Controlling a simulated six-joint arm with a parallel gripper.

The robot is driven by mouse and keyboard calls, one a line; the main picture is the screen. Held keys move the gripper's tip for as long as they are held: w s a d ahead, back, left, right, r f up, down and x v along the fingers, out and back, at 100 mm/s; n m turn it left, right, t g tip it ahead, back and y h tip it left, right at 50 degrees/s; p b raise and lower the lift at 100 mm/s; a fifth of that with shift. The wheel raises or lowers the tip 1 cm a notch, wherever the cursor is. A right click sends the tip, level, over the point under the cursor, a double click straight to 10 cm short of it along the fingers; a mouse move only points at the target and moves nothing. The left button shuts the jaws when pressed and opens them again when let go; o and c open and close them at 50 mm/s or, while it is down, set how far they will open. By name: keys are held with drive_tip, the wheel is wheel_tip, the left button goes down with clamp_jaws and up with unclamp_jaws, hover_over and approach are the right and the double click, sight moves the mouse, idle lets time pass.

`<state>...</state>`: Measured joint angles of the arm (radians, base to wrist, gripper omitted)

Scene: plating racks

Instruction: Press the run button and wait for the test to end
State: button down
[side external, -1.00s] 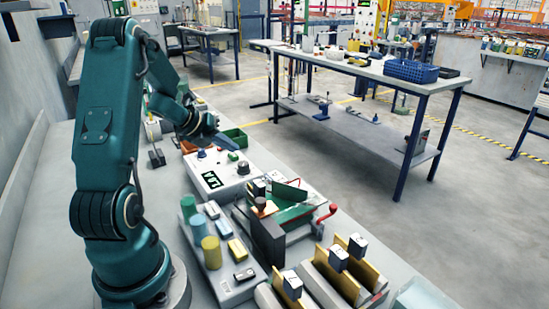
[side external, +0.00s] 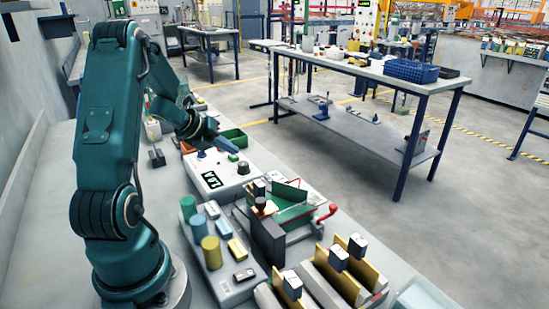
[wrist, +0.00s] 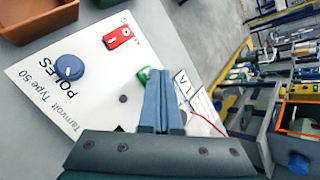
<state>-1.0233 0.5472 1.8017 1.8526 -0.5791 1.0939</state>
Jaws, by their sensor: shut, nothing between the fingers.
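The white tester box (wrist: 60,100) carries the print "Tarnvolt Type 50" and a blue knob marked POLES (wrist: 69,68). In the side external view the box (side external: 235,176) also has a dark display (side external: 212,180) with light characters too small to read. A green button (wrist: 145,73) is on the box; it shows in the side external view too (side external: 233,157). My gripper (wrist: 158,72) is shut and empty, its fingertips just beside the green button and partly covering it. Whether they touch it cannot be told.
A red switch (wrist: 118,37) sits on the box. An orange-brown bin (wrist: 30,15) and a green bin (side external: 235,138) stand beyond it. A fixture with a red-knobbed lever (side external: 328,212), coloured cylinders (side external: 210,252) and yellow-sided racks (side external: 340,275) fill the nearer bench.

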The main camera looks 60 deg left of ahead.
sight(231, 161)
drive_tip(key=shift+f, duration=0.15)
idle(0.3)
drive_tip(key=shift+r, duration=1)
wheel_tip(231, 161, up, 5)
idle(0.6)
